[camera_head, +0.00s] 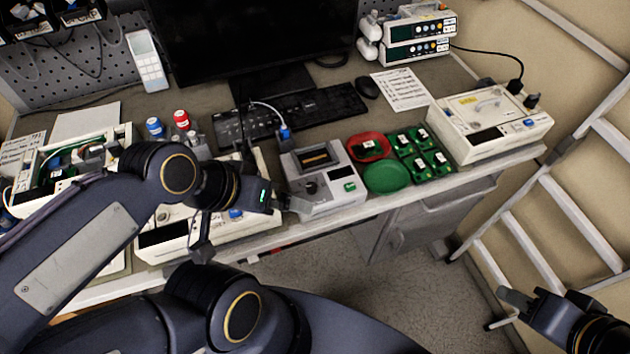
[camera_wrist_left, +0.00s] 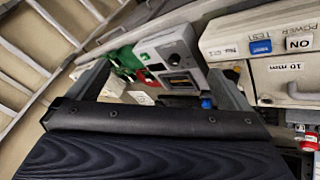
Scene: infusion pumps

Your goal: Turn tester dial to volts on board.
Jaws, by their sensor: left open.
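The tester (camera_head: 345,201) is a pale grey box at the front edge of the bench, with a dark slot (camera_head: 318,157) on top and a green label at its right. A dark round dial (camera_head: 311,188) is on its front face; its setting is too small to read. My left gripper (camera_head: 252,226) is open and empty, with one finger close to the tester's front left. I cannot tell if it touches. In the left wrist view the tester (camera_wrist_left: 178,50) shows beyond and between the spread fingers. My right gripper (camera_head: 545,297) is away from the bench at lower right; its jaw opening is unclear.
Right of the tester are a red dish (camera_head: 384,139) with a green board, an empty-looking green dish (camera_head: 387,178) and several green boards (camera_head: 425,155). A white pump (camera_head: 490,125) stands at the right end. A keyboard (camera_head: 310,108) lies behind; a ladder (camera_head: 550,190) leans at right.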

